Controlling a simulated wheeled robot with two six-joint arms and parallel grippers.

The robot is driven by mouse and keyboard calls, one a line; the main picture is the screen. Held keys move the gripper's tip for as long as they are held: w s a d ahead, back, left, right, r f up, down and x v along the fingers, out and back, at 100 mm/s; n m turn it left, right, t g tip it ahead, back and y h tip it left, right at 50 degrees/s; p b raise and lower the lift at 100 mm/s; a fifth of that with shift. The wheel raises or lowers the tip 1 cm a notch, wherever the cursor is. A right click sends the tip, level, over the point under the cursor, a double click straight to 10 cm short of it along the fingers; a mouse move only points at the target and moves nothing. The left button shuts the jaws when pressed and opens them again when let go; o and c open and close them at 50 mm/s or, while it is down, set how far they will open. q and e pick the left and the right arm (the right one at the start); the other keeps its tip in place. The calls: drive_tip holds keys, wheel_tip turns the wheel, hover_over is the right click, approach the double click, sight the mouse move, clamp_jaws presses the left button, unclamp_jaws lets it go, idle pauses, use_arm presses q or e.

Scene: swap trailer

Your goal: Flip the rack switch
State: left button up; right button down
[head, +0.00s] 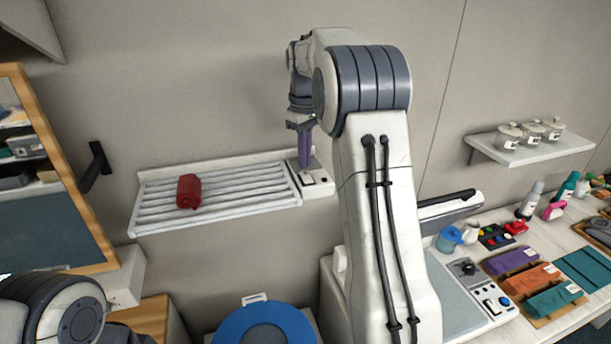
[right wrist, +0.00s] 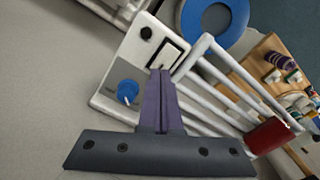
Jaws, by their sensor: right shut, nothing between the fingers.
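The white slatted wall rack (head: 230,200) has a pale control box (head: 318,187) at its right end. In the right wrist view the box (right wrist: 112,72) shows a white rocker switch (right wrist: 170,51) in a dark frame, a blue knob (right wrist: 128,92) and a black knob (right wrist: 146,32). My right gripper (head: 307,166) points down over the box with its purple fingers together and empty. In the right wrist view its fingertips (right wrist: 160,71) overlap the near edge of the switch. I cannot tell whether they touch it. My left gripper is out of view.
A rolled red towel (head: 188,191) lies on the rack slats. A blue round object (head: 265,325) stands below the rack. At right are a cluttered counter (head: 545,217) and a wall shelf with jars (head: 545,150). A wood-framed mirror (head: 50,170) is at left.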

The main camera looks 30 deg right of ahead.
sight(305, 172)
drive_tip(key=shift+f+b, duration=0.65)
drive_tip(key=shift+f, duration=0.45)
idle(0.4)
wheel_tip(305, 172, up, 5)
drive_tip(key=p, duration=0.5)
drive_tip(key=shift+r, duration=1.1)
